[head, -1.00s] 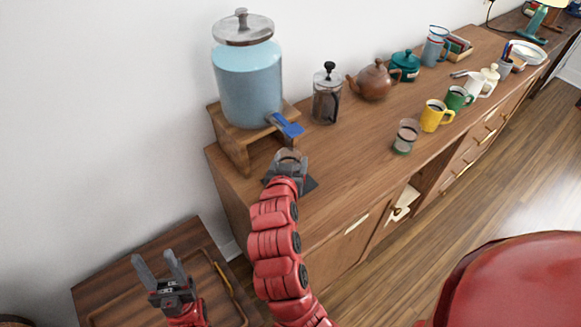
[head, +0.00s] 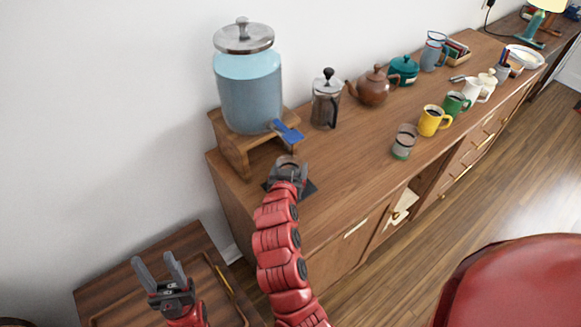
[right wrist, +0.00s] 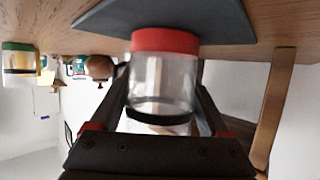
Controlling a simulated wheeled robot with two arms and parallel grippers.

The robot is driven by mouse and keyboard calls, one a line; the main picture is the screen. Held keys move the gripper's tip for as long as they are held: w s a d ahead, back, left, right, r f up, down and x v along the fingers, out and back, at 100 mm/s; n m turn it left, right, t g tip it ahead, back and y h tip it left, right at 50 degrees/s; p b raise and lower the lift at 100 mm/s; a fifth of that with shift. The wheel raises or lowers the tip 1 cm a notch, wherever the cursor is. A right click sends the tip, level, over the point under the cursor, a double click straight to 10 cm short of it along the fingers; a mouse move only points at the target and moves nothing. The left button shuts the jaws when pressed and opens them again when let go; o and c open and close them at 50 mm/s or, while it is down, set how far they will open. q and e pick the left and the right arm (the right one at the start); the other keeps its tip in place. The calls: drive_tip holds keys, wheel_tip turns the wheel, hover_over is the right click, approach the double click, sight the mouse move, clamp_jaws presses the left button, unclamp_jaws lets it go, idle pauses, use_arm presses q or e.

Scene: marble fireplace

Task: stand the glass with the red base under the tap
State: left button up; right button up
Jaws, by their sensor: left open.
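The glass with the red base (right wrist: 163,70) is between the fingers of my right gripper (right wrist: 163,95), which looks shut on it. The right wrist view is upside down; there the red base is at the dark mat (right wrist: 200,20), touching or just above it. In the head view the glass's rim (head: 288,161) shows at my right gripper (head: 289,172), over the mat (head: 310,187). The tap with its blue lever (head: 287,130) is above and behind the glass. My left gripper (head: 160,268) is open and empty, low at the left.
The blue drink dispenser (head: 250,95) stands on a wooden stand (head: 232,150) at the sideboard's left end. A French press (head: 326,100), a teapot (head: 372,87), a green-based glass (head: 404,142) and a yellow mug (head: 432,121) stand to the right. A wooden tray (head: 225,285) lies below left.

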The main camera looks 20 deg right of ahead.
drive_tip(key=shift+o, duration=1.1)
drive_tip(key=shift+r+p, duration=0.3)
drive_tip(key=b+v, duration=0.2)
drive_tip(key=v, duration=0.7)
drive_tip(key=shift+a+f, duration=0.1)
drive_tip(key=shift+s+a+r+p, duration=0.25)
drive_tip(key=shift+s+r+p, duration=0.3)
drive_tip(key=shift+p, duration=0.35)
drive_tip(key=shift+s+a+p, duration=0.15)
drive_tip(key=shift+s+p, duration=0.15)
drive_tip(key=shift+s, duration=0.45)
